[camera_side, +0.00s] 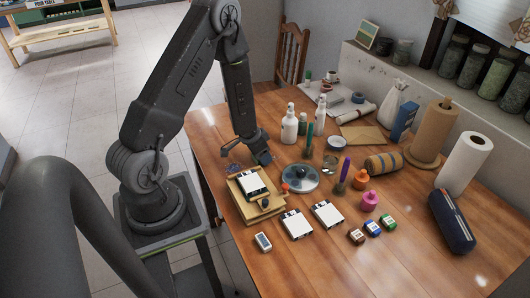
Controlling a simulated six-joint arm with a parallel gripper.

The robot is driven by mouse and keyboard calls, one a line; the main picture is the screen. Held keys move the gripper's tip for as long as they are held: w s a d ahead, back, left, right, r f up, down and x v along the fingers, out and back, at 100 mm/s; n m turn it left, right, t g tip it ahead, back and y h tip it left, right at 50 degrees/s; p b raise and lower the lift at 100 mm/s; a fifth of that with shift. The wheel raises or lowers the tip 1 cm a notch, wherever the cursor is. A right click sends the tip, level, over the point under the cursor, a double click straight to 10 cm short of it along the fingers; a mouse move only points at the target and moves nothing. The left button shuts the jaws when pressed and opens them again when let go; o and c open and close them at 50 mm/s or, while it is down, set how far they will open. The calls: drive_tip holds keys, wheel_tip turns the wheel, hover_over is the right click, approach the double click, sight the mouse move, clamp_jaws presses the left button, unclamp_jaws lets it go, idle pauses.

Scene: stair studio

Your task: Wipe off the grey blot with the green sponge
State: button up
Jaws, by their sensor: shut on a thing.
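My gripper (261,157) is low over the left part of the wooden table, just behind a stack of boxes and left of a round disc-like dish. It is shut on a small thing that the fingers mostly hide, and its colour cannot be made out. I see no green sponge lying free on the table, so the held thing is most likely the sponge. I cannot make out the grey blot for certain. A small bluish-grey patch (231,168) shows left of my gripper, but I cannot tell whether it is a stain or small objects.
A box stack (263,214) stands in front of my gripper, the round dish (300,179) to its right, white bottles (289,124) behind. White-topped cases (297,225), small ink-like blocks and a pink bottle (369,202) lie further forward.

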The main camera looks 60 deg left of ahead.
sight(283, 153)
drive_tip(key=shift+w, duration=3.2)
drive_tip(key=shift+w+r, duration=0.1)
drive_tip(key=shift+w, duration=0.15)
wheel_tip(283, 153, up, 8)
